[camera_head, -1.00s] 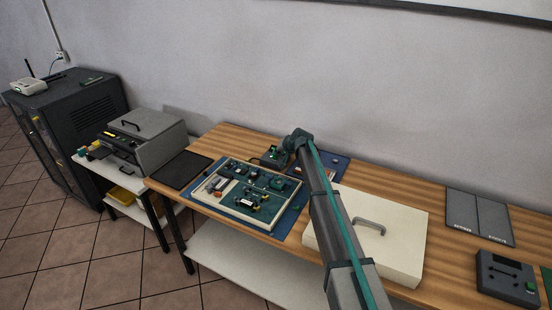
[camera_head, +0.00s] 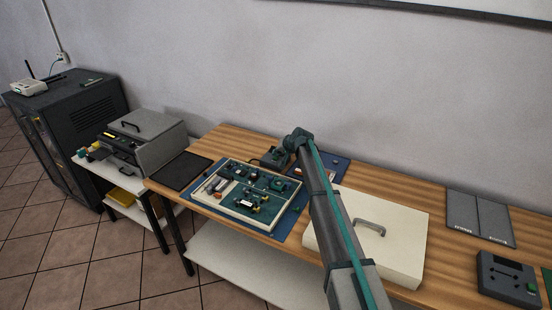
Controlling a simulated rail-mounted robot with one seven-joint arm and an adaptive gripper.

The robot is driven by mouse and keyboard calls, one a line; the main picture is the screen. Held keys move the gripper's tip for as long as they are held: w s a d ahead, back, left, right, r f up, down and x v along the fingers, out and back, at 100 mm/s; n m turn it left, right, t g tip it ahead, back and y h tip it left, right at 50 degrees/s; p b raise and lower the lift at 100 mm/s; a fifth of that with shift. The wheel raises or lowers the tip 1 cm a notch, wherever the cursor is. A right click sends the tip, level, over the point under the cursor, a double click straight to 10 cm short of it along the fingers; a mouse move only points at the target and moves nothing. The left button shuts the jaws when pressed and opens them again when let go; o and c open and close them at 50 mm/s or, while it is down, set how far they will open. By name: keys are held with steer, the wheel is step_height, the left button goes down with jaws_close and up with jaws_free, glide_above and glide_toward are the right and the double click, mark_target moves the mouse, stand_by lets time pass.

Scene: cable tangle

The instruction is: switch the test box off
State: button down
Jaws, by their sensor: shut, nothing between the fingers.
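A small dark box (camera_head: 271,159), which looks like the test box, stands near the wall behind the circuit-board tray (camera_head: 230,216). No bright green shows on its top now. My arm reaches across the table from the front, and my gripper (camera_head: 286,151) is at the box's right side, over or close against its top. The gripper is shut, with nothing seen in it. It is small and dark here, so I cannot tell whether it touches the box. The box's switch is too small to make out and may be hidden by the gripper.
A white case with a handle (camera_head: 403,246) lies right of my arm. A dark device with a green button (camera_head: 510,279) sits at the far right, near two grey panels (camera_head: 480,217). A black mat (camera_head: 180,169) lies left of the tray. Bare wood shows between case and panels.

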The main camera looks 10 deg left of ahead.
mark_target(277, 158)
steer(key=shift+r+p, duration=0.6)
steer(key=shift+r, duration=2.45)
